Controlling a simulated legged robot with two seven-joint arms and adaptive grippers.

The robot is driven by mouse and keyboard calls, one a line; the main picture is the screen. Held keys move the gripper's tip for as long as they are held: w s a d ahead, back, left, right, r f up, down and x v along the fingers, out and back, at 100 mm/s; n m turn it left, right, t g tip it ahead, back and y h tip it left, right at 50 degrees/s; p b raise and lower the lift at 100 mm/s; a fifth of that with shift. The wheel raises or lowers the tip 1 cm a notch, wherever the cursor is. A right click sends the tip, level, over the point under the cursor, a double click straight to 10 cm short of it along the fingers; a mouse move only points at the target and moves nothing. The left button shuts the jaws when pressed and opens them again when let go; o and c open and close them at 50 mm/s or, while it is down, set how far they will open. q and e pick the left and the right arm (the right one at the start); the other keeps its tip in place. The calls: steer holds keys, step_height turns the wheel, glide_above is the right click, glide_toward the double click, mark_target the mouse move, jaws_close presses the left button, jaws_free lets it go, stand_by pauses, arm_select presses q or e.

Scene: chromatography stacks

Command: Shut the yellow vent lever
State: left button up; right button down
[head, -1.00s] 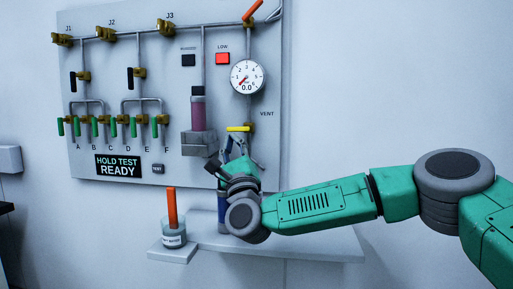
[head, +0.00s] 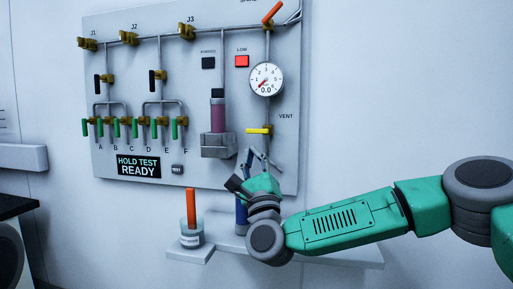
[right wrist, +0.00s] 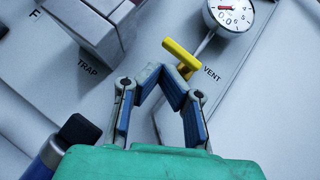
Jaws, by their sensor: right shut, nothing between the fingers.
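The yellow vent lever (head: 259,131) lies crosswise, horizontal in the head view, on the pipe below the gauge, left of the VENT label. It also shows in the right wrist view (right wrist: 182,54), just beyond the fingertips. My right gripper (head: 257,152) is shut and empty, just below the lever. In the right wrist view its fingertips (right wrist: 162,72) come together close to the lever's brass valve body; whether they touch it I cannot tell. My left gripper is not in view.
The gauge (head: 266,79) reads 0.0 above the lever. The trap block (head: 218,146) stands out from the panel left of the gripper. Below are a shelf (head: 325,253), a beaker (head: 191,232) with an orange stick, and a blue bottle (head: 241,216).

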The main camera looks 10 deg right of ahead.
steer(key=v, duration=0.8)
steer(key=shift+f, duration=0.2)
steer(key=s+a+f+n+g+y, duration=0.25)
steer(key=f+n, duration=0.25)
steer(key=f, duration=0.3)
steer(key=s+a+f+n+g+y, duration=0.25)
steer(key=f+n+g, duration=0.2)
steer(key=f, duration=0.35)
steer(key=s+a+f+n+g+y, duration=0.2)
steer(key=a+f+n+g+y, duration=0.1)
steer(key=f+n, duration=0.3)
steer(key=s+d+f+n+g+h, duration=0.1)
steer(key=s+d+f+n+g, duration=0.25)
steer(key=s+f, duration=0.55)
steer(key=s+d+f+n+g+h, duration=0.1)
steer(key=s+d+f+n+g, duration=0.35)
steer(key=f, duration=0.75)
steer(key=s+d+f+n+g+h, duration=0.3)
steer(key=s+d+g, duration=0.1)
steer(key=s+d, duration=0.55)
steer(key=s+d+f+n+g+h, duration=0.35)
steer(key=s+d, duration=0.45)
steer(key=s, duration=0.3)
step_height(320, 180, up, 15)
steer(key=m+p, duration=0.1)
steer(key=p, duration=1.3)
steer(key=shift+w+a+r+p, duration=0.15)
steer(key=shift+w+a+p, duration=0.1)
steer(key=shift+a+p, duration=0.2)
